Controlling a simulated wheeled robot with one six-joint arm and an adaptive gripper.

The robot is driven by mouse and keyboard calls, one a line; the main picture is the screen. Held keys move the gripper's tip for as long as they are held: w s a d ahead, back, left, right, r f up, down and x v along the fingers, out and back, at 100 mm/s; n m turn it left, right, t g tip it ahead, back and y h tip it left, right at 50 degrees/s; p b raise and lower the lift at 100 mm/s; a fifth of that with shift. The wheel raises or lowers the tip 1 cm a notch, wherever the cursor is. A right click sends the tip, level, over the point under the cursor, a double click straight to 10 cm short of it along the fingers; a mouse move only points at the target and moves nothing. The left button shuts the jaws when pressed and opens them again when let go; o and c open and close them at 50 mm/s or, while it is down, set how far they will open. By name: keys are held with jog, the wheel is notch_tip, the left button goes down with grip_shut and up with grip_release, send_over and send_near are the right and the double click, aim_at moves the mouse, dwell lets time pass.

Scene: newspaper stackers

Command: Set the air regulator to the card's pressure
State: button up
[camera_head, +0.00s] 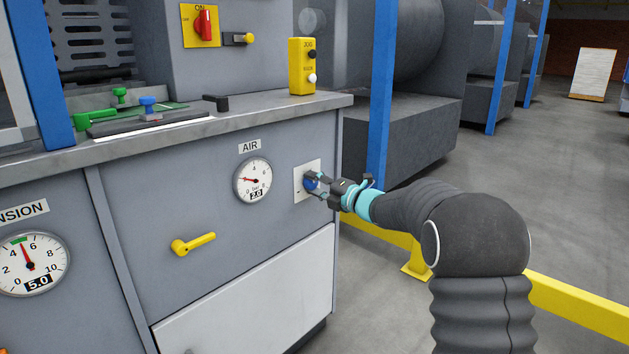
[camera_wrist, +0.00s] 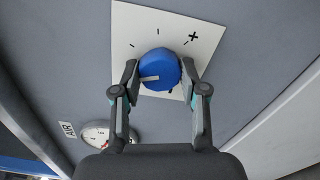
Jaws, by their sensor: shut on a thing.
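The blue air regulator knob (camera_wrist: 161,70) sits on a white plate (camera_wrist: 205,25) with tick marks and a plus sign. A pale pointer line on the knob points left in the wrist view. My gripper (camera_wrist: 160,78) is shut on the knob, one finger on each side; in the head view my gripper (camera_head: 321,184) reaches it from the right. The round AIR gauge (camera_head: 253,180) is left of the plate, with a red needle pointing left and a readout of 2.0. It also shows partly in the wrist view (camera_wrist: 96,134). I cannot make out a pressure card.
A TENSION gauge (camera_head: 30,264) reading 5.0 and a yellow lever (camera_head: 193,244) are on the panel's left. A yellow button box (camera_head: 302,66) stands on the ledge above. A blue post (camera_head: 380,95) and yellow rail (camera_head: 580,308) stand near my arm.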

jog(key=shift+w+d+r+m+p, duration=0.1)
jog(key=shift+m+p, duration=0.3)
jog(key=shift+m, duration=0.45)
jog(key=shift+r+m+p, duration=0.1)
jog(key=shift+m+p, duration=0.25)
jog(key=shift+m, duration=0.5)
jog(key=shift+f, duration=0.1)
jog(key=o, duration=1.1)
jog(key=shift+o, duration=0.2)
jog(key=v, duration=1.2)
